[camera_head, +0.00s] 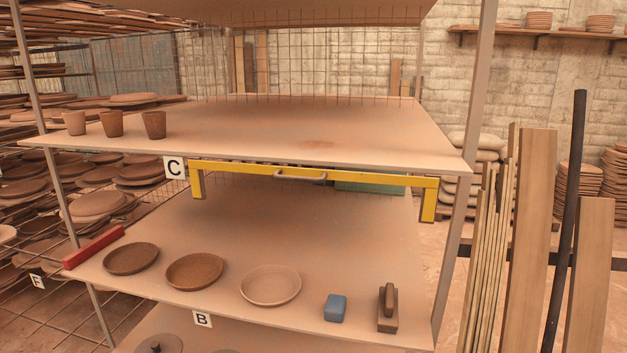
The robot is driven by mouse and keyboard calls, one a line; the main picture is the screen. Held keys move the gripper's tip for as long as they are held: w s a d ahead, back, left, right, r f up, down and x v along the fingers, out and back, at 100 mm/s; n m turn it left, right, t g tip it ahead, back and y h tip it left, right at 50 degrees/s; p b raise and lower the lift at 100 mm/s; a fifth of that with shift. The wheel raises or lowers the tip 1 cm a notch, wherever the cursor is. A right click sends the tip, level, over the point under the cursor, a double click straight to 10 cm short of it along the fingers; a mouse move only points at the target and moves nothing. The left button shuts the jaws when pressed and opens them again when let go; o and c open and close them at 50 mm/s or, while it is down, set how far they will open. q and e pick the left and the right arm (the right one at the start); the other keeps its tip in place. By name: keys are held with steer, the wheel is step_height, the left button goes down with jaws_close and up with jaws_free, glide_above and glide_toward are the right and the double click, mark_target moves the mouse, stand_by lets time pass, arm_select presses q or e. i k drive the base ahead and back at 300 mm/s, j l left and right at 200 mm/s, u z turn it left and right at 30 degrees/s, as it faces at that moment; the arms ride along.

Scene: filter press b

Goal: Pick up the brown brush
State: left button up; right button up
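The brown brush (387,316) lies on the middle shelf (220,298) marked B, near its front right corner. It looks like a block with a raised handle on top. A blue block (335,308) lies just left of it, apart from it. Neither of my grippers shows in the head view.
Three round dishes (271,286) stand in a row left of the blue block, and a red bar (94,248) lies at the shelf's left edge. A yellow frame with a handle (313,176) hangs under the upper shelf (250,135). Wooden planks (532,230) and a dark pole (566,220) stand at right.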

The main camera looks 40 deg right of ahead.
mark_target(387, 323)
steer(key=z, duration=1.65)
